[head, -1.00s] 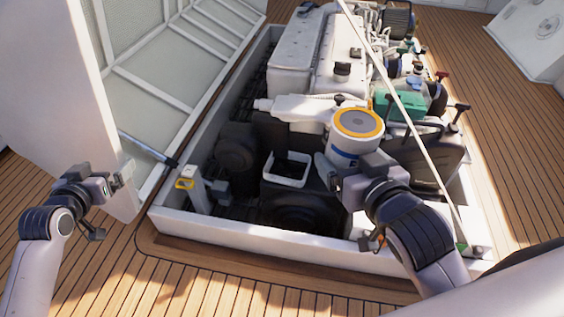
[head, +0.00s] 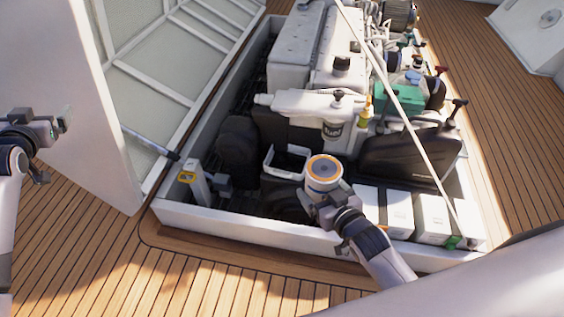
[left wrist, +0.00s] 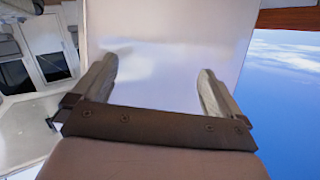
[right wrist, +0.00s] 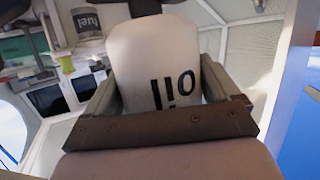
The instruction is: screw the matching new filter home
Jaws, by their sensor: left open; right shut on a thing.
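A white filter (head: 324,174) with an orange ring on its top end stands upright in my right gripper (head: 322,194). The right wrist view shows the filter (right wrist: 160,62) between the fingers, with "oil" printed on it, upside down there. A white filter marked "fuel" (head: 333,131) hangs under the pale housing (head: 298,105) at the engine's near end; it also shows in the right wrist view (right wrist: 87,20). The held filter is apart from it, nearer to me and lower in the picture. No free filter seat can be made out. My left gripper (head: 63,124) is open and empty at the far left.
A white open bin (head: 270,162) sits in the hatch left of the held filter. Several white boxes (head: 369,200) line the right front. A black jug (head: 405,155) stands behind them. A thin strut (head: 400,100) crosses the hatch. The white hatch rim (head: 240,225) runs along the front.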

